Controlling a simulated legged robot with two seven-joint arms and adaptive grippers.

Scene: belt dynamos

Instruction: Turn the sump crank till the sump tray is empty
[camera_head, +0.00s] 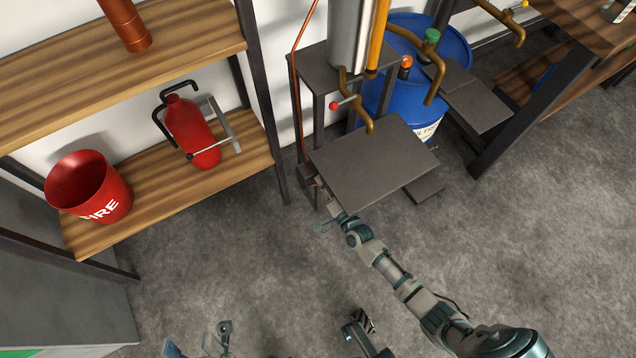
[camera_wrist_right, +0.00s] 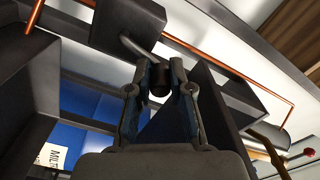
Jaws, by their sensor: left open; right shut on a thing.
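My right gripper (camera_head: 333,208) is at the left edge of the grey stand, low beside its flat top. A bent metal rod joins the knob to a dark box (camera_wrist_right: 127,22). The crank's box also shows in the head view (camera_head: 307,172), under the copper pipe. I cannot make out the sump tray or any liquid in it. My left gripper (camera_head: 201,341) is open and empty at the bottom edge of the head view, far from the stand.
The grey stand's flat top (camera_head: 372,160) lies under a brass tap (camera_head: 357,105). A blue drum (camera_head: 448,50) stands behind. A wooden shelf (camera_head: 150,195) at left holds a red fire bucket (camera_head: 90,188) and a red extinguisher (camera_head: 190,130). The floor in front (camera_head: 240,265) is clear.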

